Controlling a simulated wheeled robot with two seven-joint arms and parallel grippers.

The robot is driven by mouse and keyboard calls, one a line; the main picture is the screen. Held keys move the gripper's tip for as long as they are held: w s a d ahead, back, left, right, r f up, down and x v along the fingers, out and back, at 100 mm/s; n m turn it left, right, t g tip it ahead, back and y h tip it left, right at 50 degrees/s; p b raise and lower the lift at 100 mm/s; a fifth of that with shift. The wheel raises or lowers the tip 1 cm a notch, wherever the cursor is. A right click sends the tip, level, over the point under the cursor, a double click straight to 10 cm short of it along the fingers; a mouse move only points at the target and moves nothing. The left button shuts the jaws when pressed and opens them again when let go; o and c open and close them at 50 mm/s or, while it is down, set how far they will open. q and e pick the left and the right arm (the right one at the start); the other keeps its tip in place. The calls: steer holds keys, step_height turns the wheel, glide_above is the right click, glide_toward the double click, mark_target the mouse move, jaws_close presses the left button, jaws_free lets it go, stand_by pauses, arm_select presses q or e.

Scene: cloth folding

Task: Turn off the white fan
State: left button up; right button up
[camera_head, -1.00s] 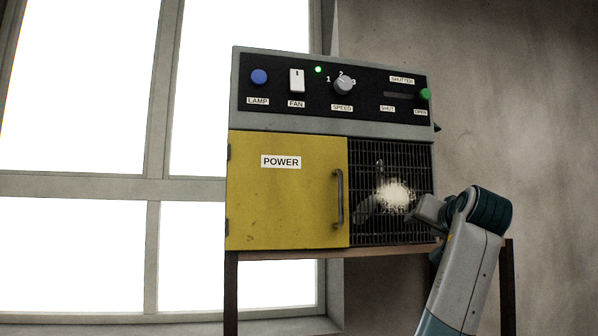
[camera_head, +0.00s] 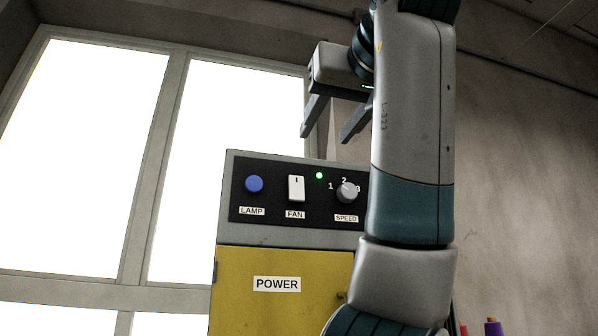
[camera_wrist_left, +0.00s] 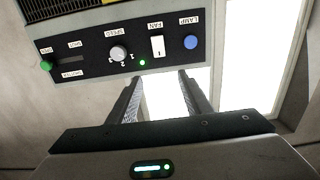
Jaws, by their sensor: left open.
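The white FAN switch (camera_head: 296,188) sits on the black control panel (camera_head: 270,214), with a small dark mark on its upper half. It also shows in the left wrist view (camera_wrist_left: 157,46). A green light (camera_head: 319,175) glows to its right. My left gripper (camera_head: 325,137) is open and empty, above the panel's top edge, its fingers pointing down. In the left wrist view its fingertips (camera_wrist_left: 160,76) are just off the panel's edge near the FAN switch, apart from it. My arm hides the right side of the panel and the grille. My right gripper is not in view.
The blue LAMP button (camera_head: 254,184) is left of the switch and the SPEED knob (camera_head: 347,193) right of it. The yellow POWER door (camera_head: 240,290) is below. A green shutter knob (camera_wrist_left: 46,66) shows in the wrist view. A bright window (camera_head: 90,150) stands behind.

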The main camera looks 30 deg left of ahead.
mark_target(297, 177)
arm_select(q)
steer(key=shift+w, duration=0.1)
steer(key=p+x, duration=0.8)
steer(key=x, duration=0.8)
steer(key=shift+w+a+r, duration=0.1)
steer(key=shift+a, duration=0.05)
steer(key=shift+w+a, duration=0.4)
